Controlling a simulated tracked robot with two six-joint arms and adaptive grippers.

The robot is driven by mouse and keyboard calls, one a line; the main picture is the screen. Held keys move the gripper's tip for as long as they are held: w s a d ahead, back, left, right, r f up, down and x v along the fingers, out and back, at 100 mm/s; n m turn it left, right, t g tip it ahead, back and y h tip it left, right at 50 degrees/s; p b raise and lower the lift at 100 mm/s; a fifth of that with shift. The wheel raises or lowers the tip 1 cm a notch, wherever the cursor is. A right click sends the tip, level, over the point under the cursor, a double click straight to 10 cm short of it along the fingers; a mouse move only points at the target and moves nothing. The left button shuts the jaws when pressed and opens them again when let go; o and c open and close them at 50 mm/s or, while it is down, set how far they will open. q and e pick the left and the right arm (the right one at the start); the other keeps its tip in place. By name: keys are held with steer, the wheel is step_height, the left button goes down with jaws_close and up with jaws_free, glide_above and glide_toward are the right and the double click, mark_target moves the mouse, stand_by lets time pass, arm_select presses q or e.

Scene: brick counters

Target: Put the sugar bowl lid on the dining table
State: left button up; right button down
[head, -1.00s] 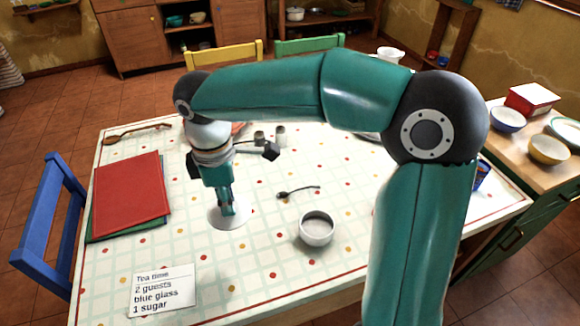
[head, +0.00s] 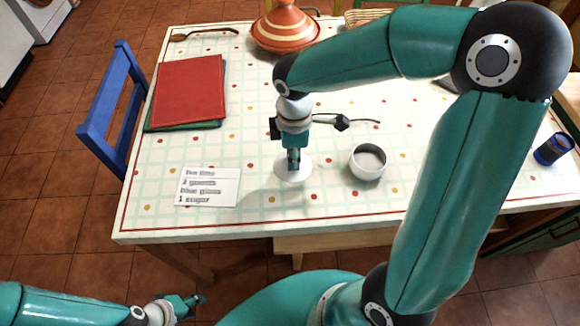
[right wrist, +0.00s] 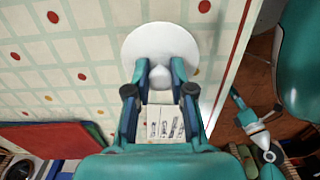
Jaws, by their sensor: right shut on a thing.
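The sugar bowl lid (head: 282,174) is a white disc, low over or on the dining table (head: 262,211); I cannot tell whether it touches. My right gripper (head: 294,160) points down and is shut on the lid's knob. In the right wrist view the lid (right wrist: 160,37) shows with its round knob between the fingertips (right wrist: 160,72). An open white sugar bowl (head: 368,172) stands just right of the lid, apart from it. My left gripper (head: 190,305) is low at the left, in front of the table; its finger opening is unclear.
A written card (head: 208,187) lies left of the lid. Red and green folders (head: 188,90) lie farther left, by a blue chair (head: 108,108). A striped tagine (head: 284,30) and blue cup (head: 552,148) are farther off.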

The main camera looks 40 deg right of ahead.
steer(key=shift+f+b, duration=0.3)
steer(key=shift+f, duration=1.8)
steer(key=shift+f, duration=0.1)
steer(key=c, duration=1)
jaws_free()
steer(key=shift+r, duration=0.65)
step_height(320, 180, up, 11)
steer(key=shift+p, duration=0.8)
